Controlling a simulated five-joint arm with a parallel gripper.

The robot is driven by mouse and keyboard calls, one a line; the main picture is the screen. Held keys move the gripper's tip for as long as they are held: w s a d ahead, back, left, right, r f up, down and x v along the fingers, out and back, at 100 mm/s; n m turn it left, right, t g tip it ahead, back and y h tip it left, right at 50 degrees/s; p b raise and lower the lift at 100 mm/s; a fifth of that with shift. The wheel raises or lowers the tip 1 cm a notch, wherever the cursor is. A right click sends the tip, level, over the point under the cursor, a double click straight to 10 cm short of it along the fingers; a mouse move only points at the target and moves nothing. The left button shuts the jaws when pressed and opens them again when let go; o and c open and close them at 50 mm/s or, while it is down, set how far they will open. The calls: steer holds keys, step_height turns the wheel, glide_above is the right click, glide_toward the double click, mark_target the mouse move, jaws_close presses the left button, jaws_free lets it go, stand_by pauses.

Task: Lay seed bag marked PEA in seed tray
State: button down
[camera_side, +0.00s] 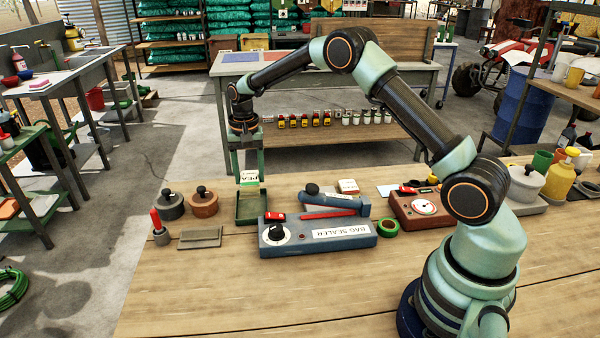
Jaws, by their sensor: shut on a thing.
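The seed bag marked PEA (249,177) is small and pale, with dark lettering on its upper part. It hangs upright between the fingers of my gripper (249,169). My gripper points down and is shut on the bag. The green seed tray (251,218) sits on the wooden bench directly below in the picture, left of the bag sealer. The bag's lower part shows in front of the tray's back area; I cannot tell whether it touches the tray.
The blue-grey bag sealer (318,237) stands close to the tray's right. Two lidded pots, one grey (170,206) and one brown (204,204), stand to its left. A red-handled tool (157,224) and a flat grey block (200,238) lie nearby. The front bench is clear.

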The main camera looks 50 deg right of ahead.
steer(key=shift+f, duration=2.55)
steer(key=shift+f, duration=0.6)
steer(key=shift+c, duration=0.3)
jaws_free()
step_height(320, 180, up, 12)
steer(key=shift+f, duration=0.1)
step_height(320, 180, up, 6)
steer(key=n+t, duration=0.1)
glide_above(253, 202)
steer(key=s+a, duration=0.1)
steer(key=s, duration=0.2)
steer(key=s+a+r+n+t, duration=0.2)
steer(key=s+r+n, duration=0.1)
steer(key=s+r, duration=0.4)
steer(key=s+a+n+t, duration=0.2)
steer(key=s+n, duration=0.3)
steer(key=s, duration=0.9)
steer(key=shift+s+a+f+t, duration=0.15)
steer(key=shift+s+f+t, duration=0.05)
steer(key=shift+s+t, duration=0.1)
